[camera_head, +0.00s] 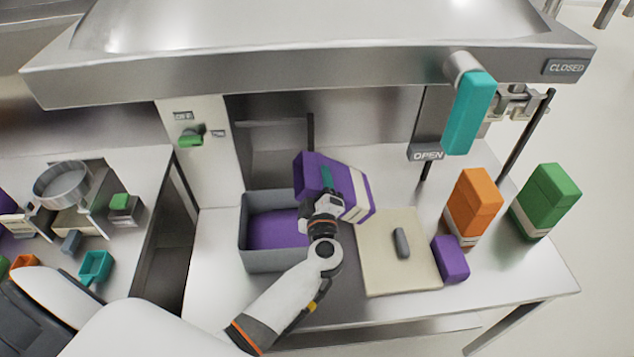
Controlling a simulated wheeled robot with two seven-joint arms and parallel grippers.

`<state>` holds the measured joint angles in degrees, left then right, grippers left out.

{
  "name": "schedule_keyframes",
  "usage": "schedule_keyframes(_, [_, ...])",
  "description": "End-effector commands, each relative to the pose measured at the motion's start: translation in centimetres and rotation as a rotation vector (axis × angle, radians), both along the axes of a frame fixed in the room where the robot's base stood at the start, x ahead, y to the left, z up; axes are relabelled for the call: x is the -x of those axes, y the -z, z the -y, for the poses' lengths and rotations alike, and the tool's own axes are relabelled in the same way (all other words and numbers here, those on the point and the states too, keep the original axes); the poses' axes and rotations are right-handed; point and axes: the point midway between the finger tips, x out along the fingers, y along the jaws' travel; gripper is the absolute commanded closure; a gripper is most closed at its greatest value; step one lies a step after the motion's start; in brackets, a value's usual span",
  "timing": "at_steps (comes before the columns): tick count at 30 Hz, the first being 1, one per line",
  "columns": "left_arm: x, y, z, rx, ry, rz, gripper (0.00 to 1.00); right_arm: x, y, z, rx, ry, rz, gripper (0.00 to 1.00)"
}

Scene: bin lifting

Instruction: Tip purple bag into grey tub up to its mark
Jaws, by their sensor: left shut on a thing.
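The purple bag (312,172) has a white band at its lower right end. It is held tilted above the right side of the grey tub (268,262), its upper left end toward the tub. My left gripper (325,197) is shut on the bag; its fingers partly hide it. Inside the tub is a level purple fill (275,230). The tub's mark cannot be made out, and no falling stream can be made out. My right gripper is not in view.
A cream board (385,275) bears a dark grey piece (401,243). A small purple block (450,260), an orange bag (473,205) and a green bag (545,200) stand to the right. A teal handle (470,112) hangs from the metal hood (300,72) above.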

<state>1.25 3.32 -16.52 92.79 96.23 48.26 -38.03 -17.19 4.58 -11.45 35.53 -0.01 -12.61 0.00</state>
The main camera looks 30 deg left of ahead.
Motion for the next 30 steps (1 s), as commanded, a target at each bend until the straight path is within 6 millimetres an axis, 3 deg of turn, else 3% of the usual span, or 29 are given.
schedule_keyframes(5, [0.0, -0.6, 0.0, -0.012, -0.001, -0.004, 0.68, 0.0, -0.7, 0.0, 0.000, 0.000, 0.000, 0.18])
schedule_keyframes(17, [0.2, -2.7, -0.3, -0.189, -0.001, -0.114, 0.68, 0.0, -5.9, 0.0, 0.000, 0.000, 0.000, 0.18])
schedule_keyframes(30, [0.3, -2.7, -0.5, -0.249, 0.000, -0.150, 0.68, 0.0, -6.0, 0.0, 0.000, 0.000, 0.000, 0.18])
